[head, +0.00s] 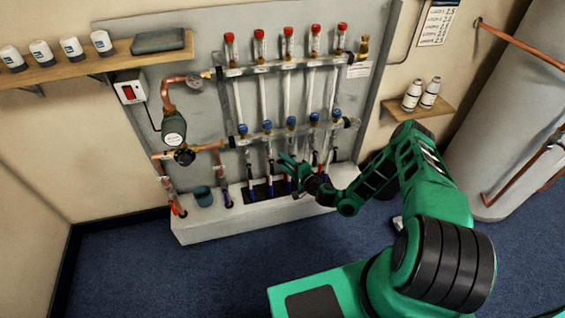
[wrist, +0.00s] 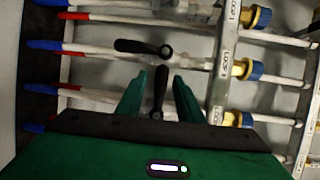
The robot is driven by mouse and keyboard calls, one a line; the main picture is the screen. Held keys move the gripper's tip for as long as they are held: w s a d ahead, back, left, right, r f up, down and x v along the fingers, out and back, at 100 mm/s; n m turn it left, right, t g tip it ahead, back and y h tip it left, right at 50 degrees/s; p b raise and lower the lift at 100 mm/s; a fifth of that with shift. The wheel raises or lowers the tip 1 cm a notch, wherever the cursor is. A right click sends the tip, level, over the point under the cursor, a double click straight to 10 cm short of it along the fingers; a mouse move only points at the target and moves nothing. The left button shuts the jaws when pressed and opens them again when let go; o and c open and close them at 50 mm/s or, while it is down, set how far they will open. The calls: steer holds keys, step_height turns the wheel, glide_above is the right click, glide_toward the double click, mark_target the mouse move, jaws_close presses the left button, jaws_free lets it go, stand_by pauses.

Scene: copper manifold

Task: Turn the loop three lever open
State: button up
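The copper manifold has a row of loop pipes with blue caps (head: 291,121) along its lower bar. My gripper (head: 288,170) is in front of the lower pipes, near the middle loops. In the wrist view my gripper (wrist: 159,95) is open, with a green finger on each side of a black lever (wrist: 160,90). This lever lies crosswise to the pipes, and I see no clear contact with the fingers. Another black lever (wrist: 142,47) just beyond lies nearly along its pipe. The loop labels (wrist: 224,70) are too blurred for me to read their numbers surely.
A pump (head: 174,127) and copper pipes stand left of the loops. A dark cup (head: 203,196) sits on the white ledge (head: 215,222) below. Shelves are at upper left and right, and a large tank (head: 510,110) is at right. The blue floor in front is mostly free.

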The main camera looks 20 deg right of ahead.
steer(key=shift+w+a+f, duration=0.1)
steer(key=shift+w+a, duration=0.1)
steer(key=shift+w, duration=0.4)
jaws_close()
steer(key=shift+d, duration=0.1)
